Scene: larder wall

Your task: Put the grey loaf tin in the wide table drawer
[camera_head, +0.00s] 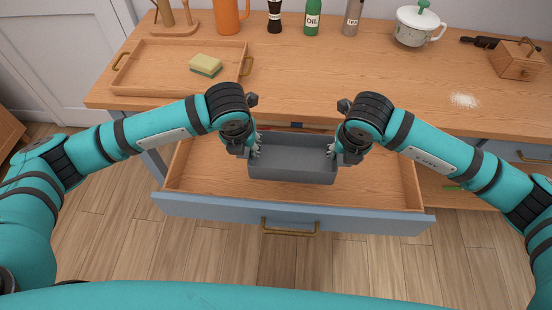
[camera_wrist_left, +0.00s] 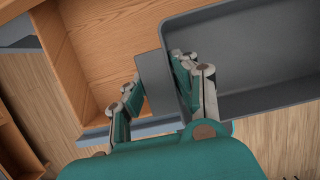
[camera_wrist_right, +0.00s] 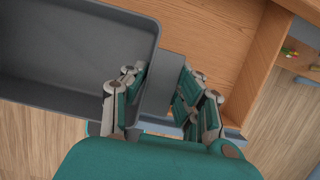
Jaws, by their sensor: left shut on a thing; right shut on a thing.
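The grey loaf tin (camera_head: 292,160) is held level between my two grippers, over the open wide table drawer (camera_head: 390,188). I cannot tell whether its base touches the drawer floor. My left gripper (camera_head: 256,147) is shut on the handle at the tin's left end, which also shows in the left wrist view (camera_wrist_left: 152,85). My right gripper (camera_head: 333,152) is shut on the handle at its right end, seen in the right wrist view (camera_wrist_right: 163,82). The tin looks empty inside. The drawer is pulled out, with a blue front and a brass handle (camera_head: 290,229).
A wooden tray (camera_head: 150,86) with a sponge (camera_head: 206,65) stands on the table (camera_head: 310,80). Bottles, an orange jug (camera_head: 231,15), a lidded white pot (camera_head: 418,26) and a wooden box (camera_head: 516,60) stand further back. The drawer has bare floor on both sides of the tin.

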